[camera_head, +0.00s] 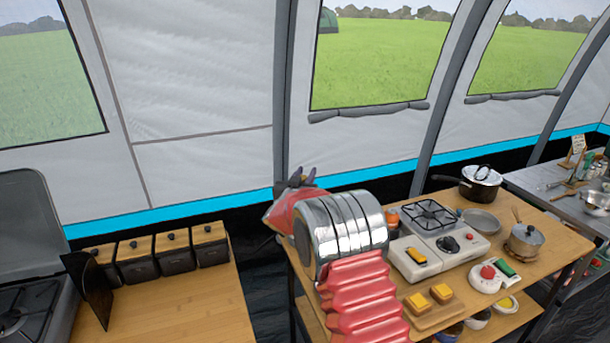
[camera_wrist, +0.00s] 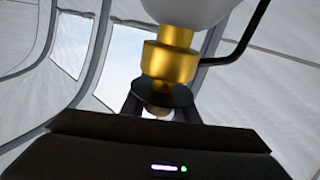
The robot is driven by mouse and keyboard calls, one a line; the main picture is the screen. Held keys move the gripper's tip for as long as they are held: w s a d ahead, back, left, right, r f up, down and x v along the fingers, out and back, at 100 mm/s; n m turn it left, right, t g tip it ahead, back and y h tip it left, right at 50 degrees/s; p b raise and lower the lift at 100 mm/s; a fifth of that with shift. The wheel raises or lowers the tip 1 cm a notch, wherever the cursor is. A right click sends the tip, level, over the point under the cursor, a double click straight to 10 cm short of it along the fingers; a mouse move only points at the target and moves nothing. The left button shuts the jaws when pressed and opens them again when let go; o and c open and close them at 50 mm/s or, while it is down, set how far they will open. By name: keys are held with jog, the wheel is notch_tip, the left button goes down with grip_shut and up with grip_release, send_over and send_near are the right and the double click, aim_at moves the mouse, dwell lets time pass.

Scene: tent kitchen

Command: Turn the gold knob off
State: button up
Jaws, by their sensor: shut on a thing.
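In the wrist view a stepped gold fitting (camera_wrist: 169,62) hangs below a rounded white body (camera_wrist: 188,8). A dark disc (camera_wrist: 165,95) sits at its lower end. The fingers of my gripper (camera_wrist: 159,109) come up to the disc from below, one on each side. A small tan-gold piece, which looks like the gold knob (camera_wrist: 157,112), shows between them, and my gripper is shut on it. Its exact contact is partly hidden by the disc. In the head view my gripper (camera_head: 298,180) shows only as dark tips beyond my red and chrome arm. The gold fitting is not visible there.
A black bent rod (camera_wrist: 235,45) runs beside the gold fitting. Dark canisters (camera_head: 175,252) stand at left by the tent wall.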

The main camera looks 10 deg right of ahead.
jog(key=shift+s+d+m+g+h, duration=0.25)
jog(key=shift+m+g+h, duration=0.95)
jog(key=shift+h, duration=0.1)
jog(key=shift+s+d+m+g+h, duration=0.2)
jog(key=shift+d+m+g+h, duration=0.1)
jog(key=shift+m+g+h, duration=0.85)
jog(key=shift+s+d+m+g+h, duration=0.25)
jog(key=shift+m+g+h, duration=0.8)
jog(key=shift+g+h, duration=0.3)
jog(key=shift+s+d+r+m+g+h, duration=0.1)
jog(key=shift+s+m+g+h, duration=0.05)
jog(key=shift+m+g+h, duration=0.3)
jog(key=shift+s+d+r+m+g+h, duration=0.1)
jog(key=shift+m+g+h, duration=0.15)
jog(key=shift+m+g, duration=0.3)
jog(key=o, duration=1.1)
jog(key=shift+f, duration=0.15)
jog(key=shift+c, duration=0.2)
jog(key=shift+s+a, duration=0.1)
jog(key=v, duration=1.1)
jog(key=shift+a, duration=0.45)
